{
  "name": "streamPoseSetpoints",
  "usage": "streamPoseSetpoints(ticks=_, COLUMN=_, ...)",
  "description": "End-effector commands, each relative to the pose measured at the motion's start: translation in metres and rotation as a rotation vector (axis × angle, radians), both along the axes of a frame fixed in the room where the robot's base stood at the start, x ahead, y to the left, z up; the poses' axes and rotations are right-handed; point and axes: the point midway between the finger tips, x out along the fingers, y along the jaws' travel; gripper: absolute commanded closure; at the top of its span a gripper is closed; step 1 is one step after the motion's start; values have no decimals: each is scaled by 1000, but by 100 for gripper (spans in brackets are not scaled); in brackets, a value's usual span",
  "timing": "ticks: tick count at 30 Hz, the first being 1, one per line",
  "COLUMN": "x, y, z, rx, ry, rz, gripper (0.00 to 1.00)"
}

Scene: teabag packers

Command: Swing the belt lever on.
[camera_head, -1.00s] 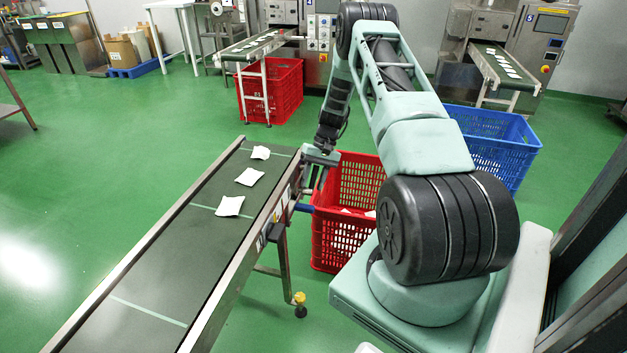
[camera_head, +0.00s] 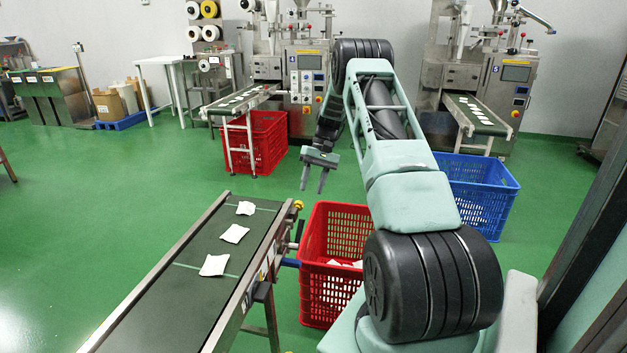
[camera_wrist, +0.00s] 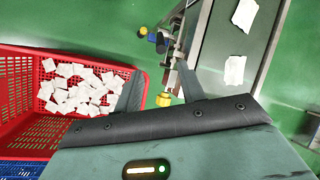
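The conveyor belt (camera_head: 190,290) runs from the lower left, with several white teabags on it. On its right side a dark upright lever-like bar (camera_head: 299,232) and a blue-ended handle (camera_head: 290,262) stick out; the blue part also shows in the wrist view (camera_wrist: 161,44). I cannot tell which of them is the belt lever or its setting.
A red crate (camera_head: 312,290) with teabags stands right of the belt; it shows in the wrist view (camera_wrist: 25,137). A blue crate (camera_head: 480,205) stands behind my arm. Another red crate (camera_head: 262,150) and packing machines (camera_head: 305,85) are at the back. Green floor left is clear.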

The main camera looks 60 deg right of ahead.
Motion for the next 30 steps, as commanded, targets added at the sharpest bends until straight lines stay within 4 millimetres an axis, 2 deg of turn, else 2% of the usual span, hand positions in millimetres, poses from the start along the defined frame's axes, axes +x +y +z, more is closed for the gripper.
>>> streamPoseSetpoints(ticks=4, x=0, y=-4, z=8, rx=0, ry=0, rz=0, gripper=60)
streamPoseSetpoints(ticks=12, x=0, y=-5, z=9, rx=1, ry=1, rz=0, gripper=60)
streamPoseSetpoints(ticks=13, x=0, y=-5, z=9, rx=1, ry=1, rz=0, gripper=66)
streamPoseSetpoints(ticks=15, x=0, y=-3, z=9, rx=-4, ry=-1, rz=12, gripper=85)
streamPoseSetpoints(ticks=17, x=1, y=1, z=9, rx=-16, ry=-9, rz=51, gripper=100)
streamPoseSetpoints(ticks=20, x=4, y=13, z=8, rx=-64, ry=-37, rz=198, gripper=100)
streamPoseSetpoints(ticks=23, x=5, y=32, z=5, rx=-132, ry=-82, rz=452, gripper=100)
streamPoseSetpoints(ticks=30, x=3, y=77, z=6, rx=-250, ry=-192, rz=1224, gripper=100)
